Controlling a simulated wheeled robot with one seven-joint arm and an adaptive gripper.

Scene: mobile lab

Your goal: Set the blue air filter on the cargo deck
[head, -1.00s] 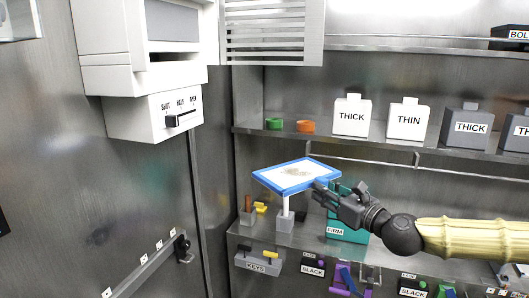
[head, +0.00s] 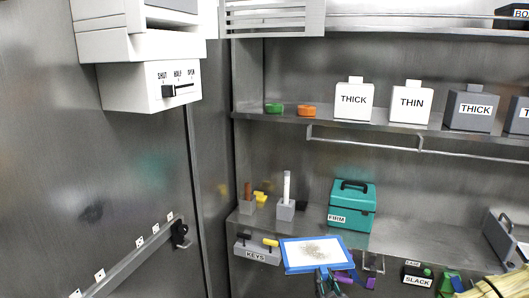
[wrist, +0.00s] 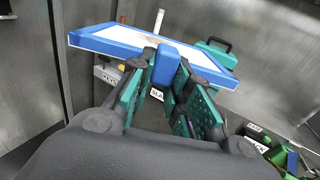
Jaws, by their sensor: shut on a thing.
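The blue air filter (head: 313,254) is a flat blue-framed panel with a white face and a dark speckled patch. In the head view it is held low, in front of the lower shelf's edge. My gripper (wrist: 164,85) is shut on a blue block at the filter's near edge in the wrist view, with its green-padded fingers on either side. I cannot tell which surface is the cargo deck.
A grey wall with a rail (head: 135,255) stands at left.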

